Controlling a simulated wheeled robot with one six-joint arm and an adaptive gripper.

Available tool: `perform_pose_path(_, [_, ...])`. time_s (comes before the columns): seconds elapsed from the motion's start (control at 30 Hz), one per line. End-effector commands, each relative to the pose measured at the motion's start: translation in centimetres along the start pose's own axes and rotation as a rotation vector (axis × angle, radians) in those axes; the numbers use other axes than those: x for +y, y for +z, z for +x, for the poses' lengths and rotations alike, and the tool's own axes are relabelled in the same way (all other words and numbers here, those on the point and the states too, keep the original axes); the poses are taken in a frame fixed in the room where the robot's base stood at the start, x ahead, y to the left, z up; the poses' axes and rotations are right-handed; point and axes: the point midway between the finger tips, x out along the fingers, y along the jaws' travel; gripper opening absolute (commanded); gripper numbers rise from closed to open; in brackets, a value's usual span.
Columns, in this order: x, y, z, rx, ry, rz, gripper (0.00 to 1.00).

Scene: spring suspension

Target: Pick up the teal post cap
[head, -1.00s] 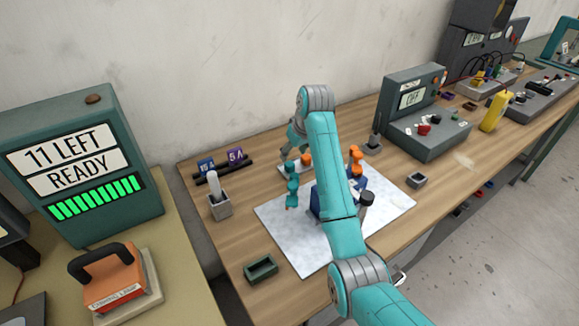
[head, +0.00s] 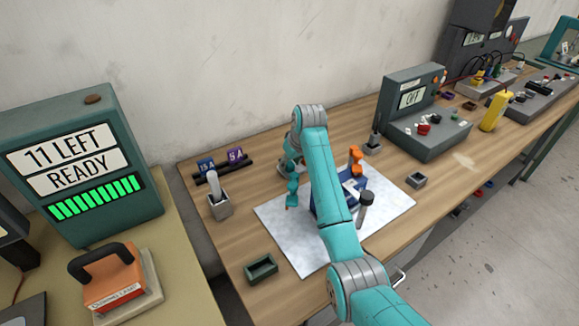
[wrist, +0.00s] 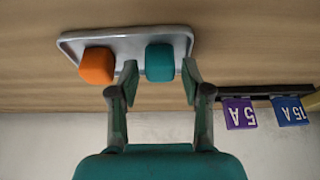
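The teal post cap (wrist: 160,62) sits on a shallow grey tray (wrist: 120,42) in the wrist view, beside an orange cap (wrist: 97,65). My gripper (wrist: 159,78) is open. I cannot tell whether either finger touches the cap. In the head view my arm hides most of the tray and the caps.
Purple 5A (head: 236,154) and blue 15A blocks sit on a dark rack behind.

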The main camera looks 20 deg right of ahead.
Motion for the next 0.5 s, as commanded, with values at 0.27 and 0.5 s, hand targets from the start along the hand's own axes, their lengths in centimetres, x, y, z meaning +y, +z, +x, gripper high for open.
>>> perform_pose_path(0.27, [0.00, 0.00, -0.02, 0.000, 0.000, 0.000, 0.13])
perform_pose_path(0.5, [0.00, -0.20, -0.43, 0.001, 0.000, 0.000, 0.12])
